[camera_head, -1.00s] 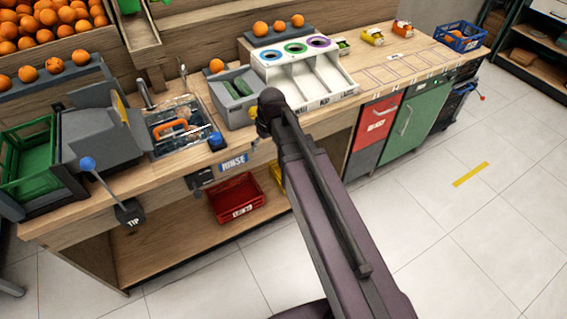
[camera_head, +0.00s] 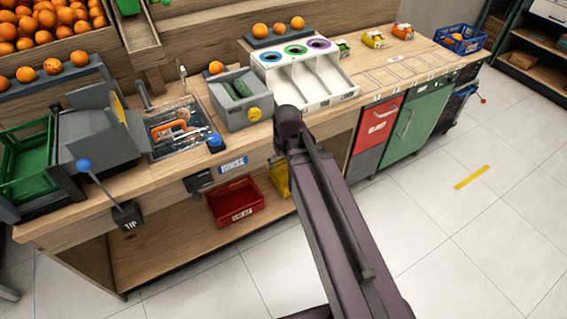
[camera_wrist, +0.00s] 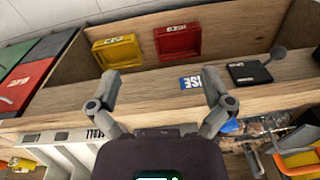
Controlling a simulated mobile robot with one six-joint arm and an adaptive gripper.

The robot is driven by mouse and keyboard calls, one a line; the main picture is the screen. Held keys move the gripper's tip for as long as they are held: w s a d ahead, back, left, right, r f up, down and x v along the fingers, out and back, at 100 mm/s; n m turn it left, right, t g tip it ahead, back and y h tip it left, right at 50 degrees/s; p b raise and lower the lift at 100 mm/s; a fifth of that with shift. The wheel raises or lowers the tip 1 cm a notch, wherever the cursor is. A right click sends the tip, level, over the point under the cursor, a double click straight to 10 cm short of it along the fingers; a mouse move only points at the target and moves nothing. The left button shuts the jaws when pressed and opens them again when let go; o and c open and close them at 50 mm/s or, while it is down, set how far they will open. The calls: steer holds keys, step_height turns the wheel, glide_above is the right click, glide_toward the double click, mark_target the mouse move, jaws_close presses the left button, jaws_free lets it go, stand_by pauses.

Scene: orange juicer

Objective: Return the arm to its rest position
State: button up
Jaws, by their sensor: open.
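My gripper (camera_wrist: 159,85) shows in the wrist view with its two fingers spread wide and nothing between them. It hangs over the front edge of the wooden counter (camera_wrist: 150,97). In the head view my arm reaches up from the bottom right to the counter front. The gripper itself is hidden there behind the arm's end.
A grey juicer with a yellow knob (camera_head: 240,103) and a white three-channel sorter (camera_head: 305,80) stand on the counter near my arm. The sink (camera_head: 178,130) is left. A red crate (camera_head: 235,200) and a yellow crate (camera_head: 279,178) sit below.

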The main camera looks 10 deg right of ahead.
steer(key=shift+m, duration=0.9)
steer(key=s+d, duration=0.1)
steer(key=s, duration=0.1)
steer(key=s+d, duration=0.1)
steer(key=shift+s+d, duration=0.15)
steer(key=shift+s, duration=0.2)
